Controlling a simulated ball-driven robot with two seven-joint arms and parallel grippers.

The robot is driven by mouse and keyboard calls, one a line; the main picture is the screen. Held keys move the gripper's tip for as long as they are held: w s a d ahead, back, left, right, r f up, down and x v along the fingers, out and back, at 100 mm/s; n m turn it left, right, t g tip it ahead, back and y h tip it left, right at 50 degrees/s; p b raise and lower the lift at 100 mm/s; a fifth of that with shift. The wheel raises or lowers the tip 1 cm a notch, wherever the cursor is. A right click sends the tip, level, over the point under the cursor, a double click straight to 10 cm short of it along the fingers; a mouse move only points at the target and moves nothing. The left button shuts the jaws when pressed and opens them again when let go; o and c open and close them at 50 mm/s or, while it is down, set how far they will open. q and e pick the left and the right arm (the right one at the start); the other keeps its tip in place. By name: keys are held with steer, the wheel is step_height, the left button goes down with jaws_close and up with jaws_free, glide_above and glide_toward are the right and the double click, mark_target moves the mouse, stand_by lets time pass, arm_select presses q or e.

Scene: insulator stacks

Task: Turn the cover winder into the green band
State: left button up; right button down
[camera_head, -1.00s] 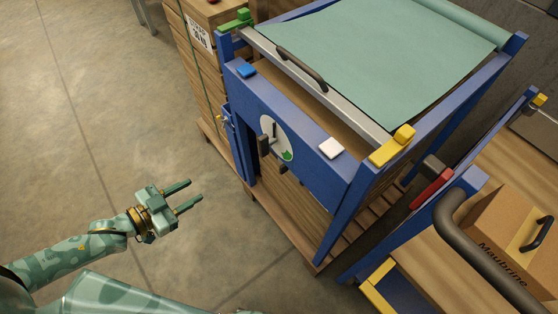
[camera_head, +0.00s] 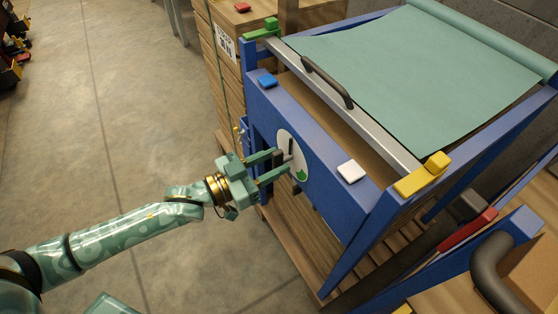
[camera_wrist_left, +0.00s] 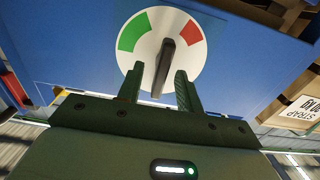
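The winder is a white dial (camera_head: 300,150) on the blue frame's front, with a dark handle (camera_wrist_left: 163,68) at its middle. The wrist view shows the green band (camera_wrist_left: 134,32) at upper left and a red band (camera_wrist_left: 192,34) at upper right. The handle's far end lies between the bands, outside the green. My left gripper (camera_head: 282,162) is at the dial, its fingers open on either side of the handle. The right finger is very close to the handle; contact cannot be told. The teal cover (camera_head: 420,75) lies across the frame's top. My right gripper is out of view.
The blue frame (camera_head: 310,125) carries blue, white, green and yellow blocks and a silver bar (camera_head: 350,108) with a dark grip. Stacked wood (camera_head: 228,85) stands behind. A red-handled part (camera_head: 470,228) and a dark tube are at right.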

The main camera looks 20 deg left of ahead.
arm_select(q)
steer(key=shift+w+d, duration=0.45)
steer(key=shift+w, duration=0.15)
jaws_close()
